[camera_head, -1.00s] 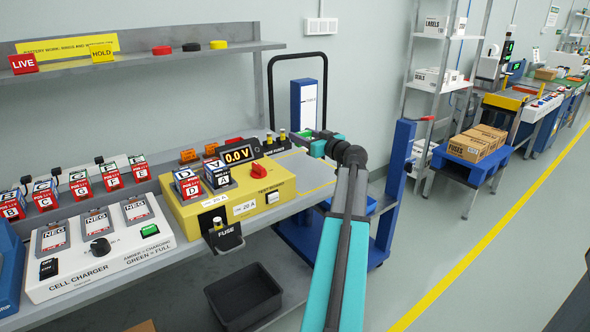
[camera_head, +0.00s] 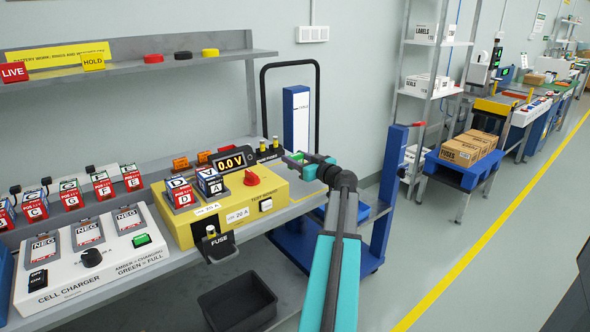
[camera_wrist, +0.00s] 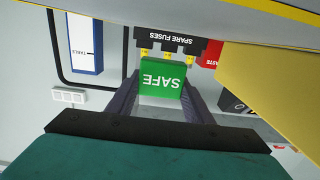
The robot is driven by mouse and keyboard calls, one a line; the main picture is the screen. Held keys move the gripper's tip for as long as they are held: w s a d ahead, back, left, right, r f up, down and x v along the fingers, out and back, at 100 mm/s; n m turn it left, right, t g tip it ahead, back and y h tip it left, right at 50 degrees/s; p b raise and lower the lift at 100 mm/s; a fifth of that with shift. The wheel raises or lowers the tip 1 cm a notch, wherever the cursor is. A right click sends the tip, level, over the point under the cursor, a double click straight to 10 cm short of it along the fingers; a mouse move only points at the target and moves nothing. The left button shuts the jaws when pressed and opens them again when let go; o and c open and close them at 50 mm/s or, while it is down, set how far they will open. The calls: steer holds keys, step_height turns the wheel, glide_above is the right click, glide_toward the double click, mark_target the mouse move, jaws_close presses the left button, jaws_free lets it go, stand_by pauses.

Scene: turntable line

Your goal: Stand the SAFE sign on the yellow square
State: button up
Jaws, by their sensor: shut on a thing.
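My gripper (camera_wrist: 162,92) is shut on the green SAFE sign (camera_wrist: 161,80), which sits between its fingers; its lettering is upside down in the wrist view. In the head view the gripper (camera_head: 300,159) is at the far right end of the bench, beyond the yellow test board (camera_head: 283,192), and a bit of the green sign (camera_head: 297,156) shows. A thin yellow line (camera_head: 305,196) runs on the bench right of the test board. I cannot tell whether it belongs to the yellow square, as my arm and the board hide much there.
Spare fuses (camera_head: 268,150) stand behind the test board, close to the gripper; their holder (camera_wrist: 168,43) also shows in the wrist view. LIVE (camera_head: 14,71) and HOLD (camera_head: 93,61) signs are on the shelf. A blue cart (camera_head: 385,190) stands off the bench's right end.

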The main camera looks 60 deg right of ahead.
steer(key=shift+f, duration=0.1)
steer(key=shift+f, duration=1.85)
steer(key=shift+f+b, duration=0.15)
steer(key=shift+b, duration=0.15)
steer(key=o, duration=1)
steer(key=shift+o, duration=0.2)
steer(key=shift+r, duration=0.2)
steer(key=shift+s+a, duration=0.1)
steer(key=shift+s, duration=0.05)
steer(key=v, duration=1.1)
steer(key=shift+s+a, duration=0.1)
steer(key=shift+s, duration=0.25)
